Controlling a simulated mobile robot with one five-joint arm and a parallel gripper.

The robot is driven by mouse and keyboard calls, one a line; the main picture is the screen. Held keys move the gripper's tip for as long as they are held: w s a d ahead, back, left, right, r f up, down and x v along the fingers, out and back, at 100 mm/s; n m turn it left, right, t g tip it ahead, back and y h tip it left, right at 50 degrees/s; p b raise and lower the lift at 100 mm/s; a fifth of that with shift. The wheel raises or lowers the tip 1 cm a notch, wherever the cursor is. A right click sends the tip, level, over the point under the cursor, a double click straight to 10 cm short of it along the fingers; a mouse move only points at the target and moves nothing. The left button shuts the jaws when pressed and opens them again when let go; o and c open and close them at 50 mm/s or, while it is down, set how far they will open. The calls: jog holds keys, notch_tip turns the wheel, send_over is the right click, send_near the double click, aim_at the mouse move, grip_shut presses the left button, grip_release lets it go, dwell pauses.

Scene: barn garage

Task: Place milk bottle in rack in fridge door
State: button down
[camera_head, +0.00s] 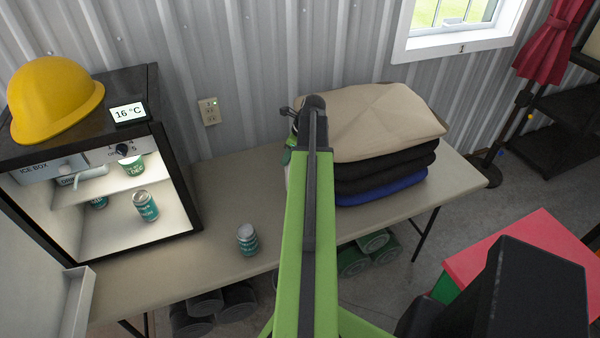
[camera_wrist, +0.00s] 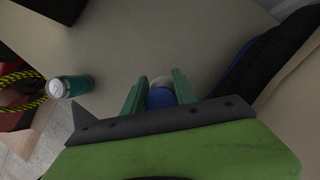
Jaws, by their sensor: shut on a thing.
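My gripper (camera_wrist: 158,92) is shut on the milk bottle (camera_wrist: 160,98), whose blue cap and a pale part show between the green fingers in the wrist view. In the head view my arm hides most of the gripper and bottle, near the folded cloths. The small black fridge (camera_head: 182,190) stands open at the left of the table, with cans and a tub inside. Its white door (camera_head: 35,240) is swung open at the lower left, with a pale rack edge (camera_head: 78,300) showing. The rack's inside is largely out of view.
A teal can (camera_head: 247,240) stands on the table (camera_head: 215,190) between the fridge and my arm; it also shows in the wrist view (camera_wrist: 70,88). Folded cloths (camera_head: 385,130) are stacked on the right. A yellow hard hat (camera_head: 55,95) sits on the fridge.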

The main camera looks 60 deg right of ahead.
aim_at(288, 166)
notch_tip(288, 166, down, 6)
jog(key=b, duration=0.4)
jog(key=shift+r, duration=0.45)
jog(key=shift+f, duration=0.2)
jog(key=c, duration=1)
grip_release()
jog(key=shift+r, duration=0.1)
